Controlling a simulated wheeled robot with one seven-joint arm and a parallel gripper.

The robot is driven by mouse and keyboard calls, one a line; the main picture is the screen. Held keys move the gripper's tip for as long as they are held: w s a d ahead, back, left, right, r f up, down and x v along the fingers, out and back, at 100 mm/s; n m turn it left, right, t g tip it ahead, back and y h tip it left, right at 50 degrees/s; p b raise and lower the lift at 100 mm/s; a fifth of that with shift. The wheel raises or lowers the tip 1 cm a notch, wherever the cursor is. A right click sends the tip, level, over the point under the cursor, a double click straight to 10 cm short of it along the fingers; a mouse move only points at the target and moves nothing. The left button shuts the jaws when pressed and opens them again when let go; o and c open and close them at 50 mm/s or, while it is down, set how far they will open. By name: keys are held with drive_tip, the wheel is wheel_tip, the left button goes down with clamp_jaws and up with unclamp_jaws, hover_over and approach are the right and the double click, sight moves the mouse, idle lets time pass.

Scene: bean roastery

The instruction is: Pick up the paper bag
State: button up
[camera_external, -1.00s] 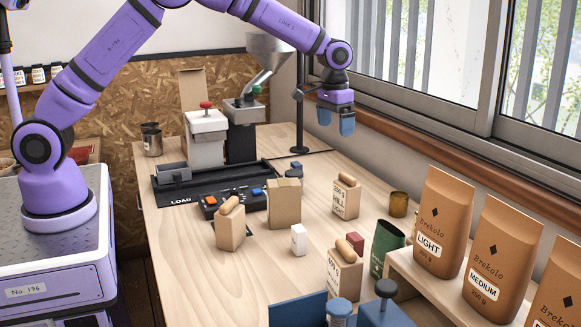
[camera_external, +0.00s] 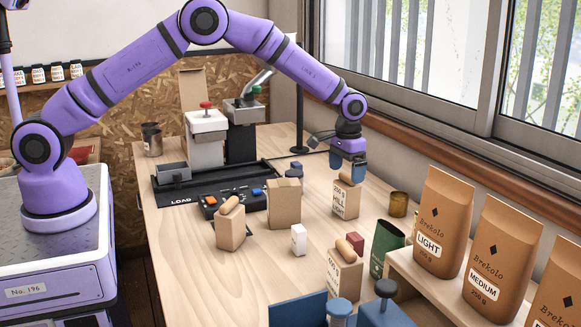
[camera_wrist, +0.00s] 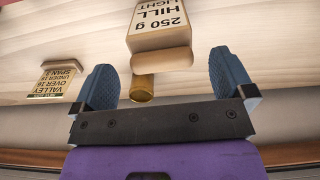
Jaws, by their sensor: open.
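Several paper bags with rolled tops stand on the wooden bench. The bag labelled 250 g HILL LIGHT (camera_external: 346,203) is upright, right of the middle; it also shows at the top of the wrist view (camera_wrist: 160,38), its label upside down. My gripper (camera_external: 348,170) points down just over its rolled top, and the fingers partly hide it. In the wrist view my gripper (camera_wrist: 165,85) is open, with the bag ahead of the gap between its blue fingers. Another rolled-top bag (camera_external: 230,232) stands to the left, and one labelled 400 g (camera_external: 345,272) stands nearer the camera.
A brown box-like package (camera_external: 284,205), a white block (camera_external: 298,239), a brass cup (camera_external: 398,204) and a green pouch (camera_external: 385,245) stand nearby. Tall Brekolo bags (camera_external: 441,222) fill the right shelf. A black tray (camera_external: 210,185) lies left. Bare bench lies at front left.

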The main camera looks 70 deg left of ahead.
sight(346, 195)
drive_tip(key=f, duration=0.4)
drive_tip(key=shift+w+f, duration=0.25)
drive_tip(key=shift+f, duration=0.15)
drive_tip(key=c, duration=1.1)
drive_tip(key=shift+r, duration=0.1)
